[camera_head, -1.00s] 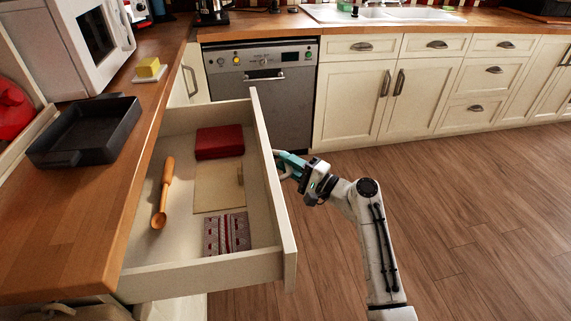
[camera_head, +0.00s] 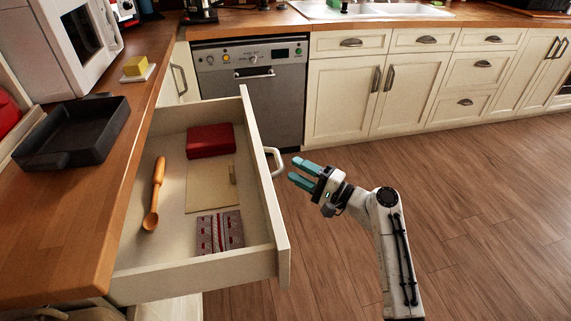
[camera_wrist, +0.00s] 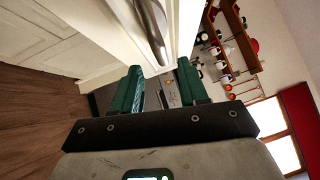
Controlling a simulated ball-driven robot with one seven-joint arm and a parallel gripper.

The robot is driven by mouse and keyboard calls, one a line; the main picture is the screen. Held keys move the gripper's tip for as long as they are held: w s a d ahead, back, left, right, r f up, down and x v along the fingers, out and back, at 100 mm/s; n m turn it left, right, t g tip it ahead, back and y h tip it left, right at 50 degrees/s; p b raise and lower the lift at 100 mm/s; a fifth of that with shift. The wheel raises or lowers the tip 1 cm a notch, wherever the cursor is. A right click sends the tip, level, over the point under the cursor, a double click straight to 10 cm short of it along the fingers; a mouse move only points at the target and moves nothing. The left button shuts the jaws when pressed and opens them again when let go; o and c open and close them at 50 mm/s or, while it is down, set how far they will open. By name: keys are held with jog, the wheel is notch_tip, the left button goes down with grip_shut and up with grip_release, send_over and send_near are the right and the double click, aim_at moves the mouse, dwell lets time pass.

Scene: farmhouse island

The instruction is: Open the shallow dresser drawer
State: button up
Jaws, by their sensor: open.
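The shallow dresser drawer (camera_head: 128,285) is pulled well out from under the wooden counter in the head view. It holds a red box (camera_head: 210,141), a wooden spoon (camera_head: 155,193), a tan board (camera_head: 211,187) and a patterned cloth (camera_head: 220,232). Its curved metal handle (camera_head: 277,162) is on the front panel, and shows close up in the wrist view (camera_wrist: 154,27). My gripper (camera_head: 297,172) is open and empty, just to the right of the handle and apart from it. Its teal fingers point toward the drawer front.
The wooden counter (camera_head: 60,233) carries a black pan (camera_head: 75,135), a butter dish (camera_head: 137,70) and a white microwave (camera_head: 75,45). A dishwasher (camera_head: 253,105) and white cabinets (camera_head: 345,100) line the back. The wooden floor to the right is clear.

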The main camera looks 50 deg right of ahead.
jog(key=shift+s+d+f, duration=0.15)
jog(key=shift+s+d, duration=0.05)
jog(key=shift+s, duration=0.9)
jog(key=shift+s+d+f, duration=0.15)
jog(key=shift+s, duration=0.95)
